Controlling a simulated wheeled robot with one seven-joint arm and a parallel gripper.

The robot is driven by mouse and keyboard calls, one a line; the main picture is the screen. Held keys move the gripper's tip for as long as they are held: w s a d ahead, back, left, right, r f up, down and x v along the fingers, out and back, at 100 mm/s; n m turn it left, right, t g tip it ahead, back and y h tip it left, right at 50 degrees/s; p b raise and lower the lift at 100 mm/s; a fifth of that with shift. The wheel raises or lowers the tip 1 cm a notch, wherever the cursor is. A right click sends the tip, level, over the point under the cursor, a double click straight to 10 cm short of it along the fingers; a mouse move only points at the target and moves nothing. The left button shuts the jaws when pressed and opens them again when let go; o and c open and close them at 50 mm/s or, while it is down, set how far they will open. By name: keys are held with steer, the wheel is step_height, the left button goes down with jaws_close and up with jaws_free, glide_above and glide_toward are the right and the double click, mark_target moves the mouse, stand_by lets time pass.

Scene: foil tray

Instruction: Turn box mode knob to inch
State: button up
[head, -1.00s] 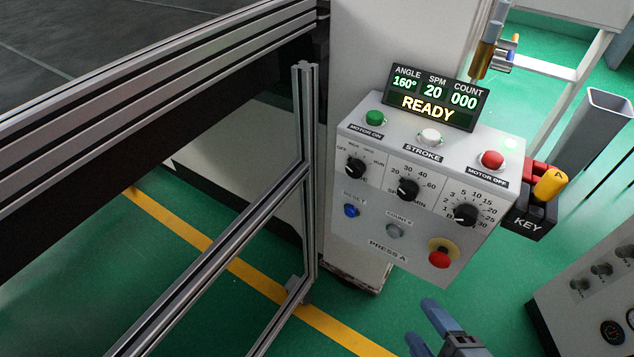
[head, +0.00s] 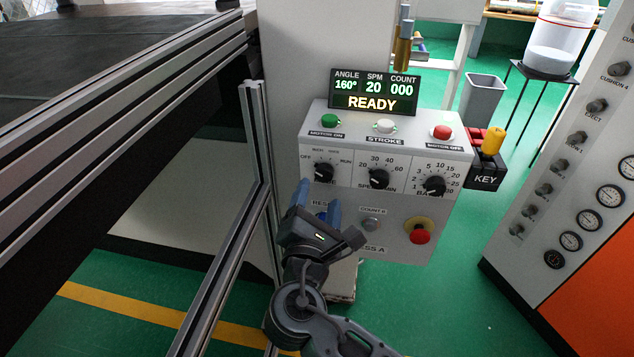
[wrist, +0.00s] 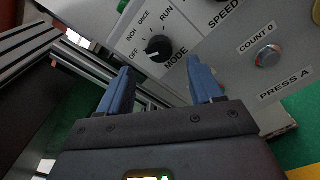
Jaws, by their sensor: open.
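The mode knob (head: 324,173) is a black round knob at the left of the control box (head: 385,145). In the wrist view the mode knob (wrist: 157,48) has labels OFF, INCH, ONCE and RUN around it; its pointer appears to be toward OFF, though the mark is small. My gripper (head: 318,197) is open and empty, just below the knob in the head view. In the wrist view my gripper (wrist: 160,66) has its two blue fingers spread apart, with the knob showing between and beyond their tips. No contact is visible.
The speed knob (head: 379,179) and another black knob (head: 434,187) sit to the right. The grey count button (head: 371,223) and red emergency button (head: 420,236) are below. A metal frame post (head: 258,140) stands close on the left. The display (head: 374,93) reads READY.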

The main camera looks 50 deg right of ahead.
mark_target(323, 177)
steer(key=shift+p+x, duration=0.3)
steer(key=shift+x, duration=2.45)
steer(key=shift+c, duration=0.3)
steer(key=c, duration=1)
steer(key=shift+f+m+b, duration=0.1)
steer(key=shift+m+b, duration=0.3)
steer(key=m+b, duration=0.2)
steer(key=shift+f+m, duration=0.15)
steer(key=shift+m, duration=0.25)
steer(key=shift+m+b, duration=2)
steer(key=shift+m, duration=0.1)
